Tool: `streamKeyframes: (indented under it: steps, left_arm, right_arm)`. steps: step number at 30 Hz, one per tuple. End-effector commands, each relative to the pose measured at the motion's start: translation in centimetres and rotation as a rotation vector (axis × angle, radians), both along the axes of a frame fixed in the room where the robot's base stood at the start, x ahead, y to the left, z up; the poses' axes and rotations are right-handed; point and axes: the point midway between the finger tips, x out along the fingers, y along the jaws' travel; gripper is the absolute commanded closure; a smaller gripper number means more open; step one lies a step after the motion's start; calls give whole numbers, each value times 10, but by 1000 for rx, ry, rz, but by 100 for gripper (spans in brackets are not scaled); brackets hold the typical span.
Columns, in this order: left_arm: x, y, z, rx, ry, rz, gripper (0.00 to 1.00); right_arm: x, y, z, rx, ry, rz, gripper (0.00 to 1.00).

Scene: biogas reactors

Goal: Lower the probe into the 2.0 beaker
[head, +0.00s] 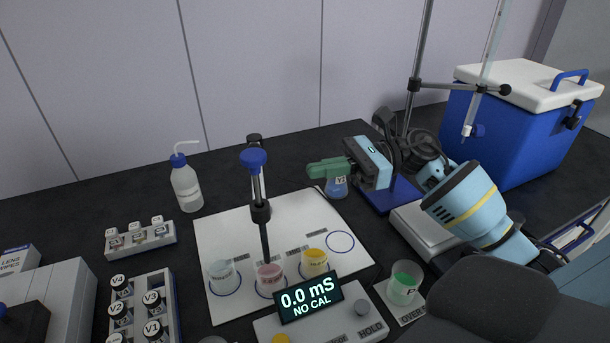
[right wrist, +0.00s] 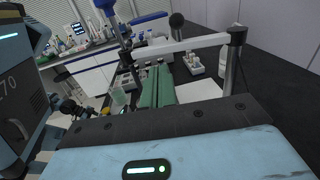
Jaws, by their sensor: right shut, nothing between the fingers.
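The probe (head: 264,236) is a dark rod under a blue cap (head: 253,158), hanging upright from a stand arm. Its lower end is at the pink beaker (head: 269,279) in the head view; I cannot tell whether it is inside or behind the rim. A pale blue beaker (head: 224,277) stands to its left and a yellow beaker (head: 315,263) to its right. Their labels are too small to read. My right gripper (head: 318,169) has green fingers, shut and empty, right of the probe stand and apart from it. The fingers (right wrist: 155,88) also show in the right wrist view. My left gripper is out of view.
The meter (head: 309,301) reads 0.0 mS, NO CAL. A green beaker (head: 404,285) stands at right. A labelled flask (head: 337,188) stands just below my right fingers. A wash bottle (head: 186,187), vial racks (head: 140,238) and a blue cooler (head: 516,140) surround the white mat (head: 300,212).

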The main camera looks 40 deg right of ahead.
Motion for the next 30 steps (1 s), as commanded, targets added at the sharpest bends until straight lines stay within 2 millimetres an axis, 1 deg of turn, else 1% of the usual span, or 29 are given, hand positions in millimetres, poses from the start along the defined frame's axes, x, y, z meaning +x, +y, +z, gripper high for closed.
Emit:
streamKeyframes:
  steps: [1,4,9,13,19,20,23,26,30]
  left_arm:
    - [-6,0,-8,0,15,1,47]
    - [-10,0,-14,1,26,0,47]
    - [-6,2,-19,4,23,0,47]
    - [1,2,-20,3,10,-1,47]
    - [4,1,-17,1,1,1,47]
    - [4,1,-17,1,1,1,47]
    - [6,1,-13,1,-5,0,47]
    - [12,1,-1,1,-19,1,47]
    - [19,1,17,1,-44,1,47]
  right_arm:
    - [-5,-10,-7,-2,9,-2,100]
    - [-14,-28,-6,-1,8,-1,100]
    - [-26,-51,-4,0,5,0,100]
    - [-31,-61,-3,0,4,1,100]
    - [-33,-66,-1,0,1,2,100]
    - [-33,-66,-1,0,1,2,96]
    - [-35,-58,4,-1,1,5,83]
    - [-40,-35,19,-10,7,5,70]
    - [-51,7,52,-17,9,-23,52]
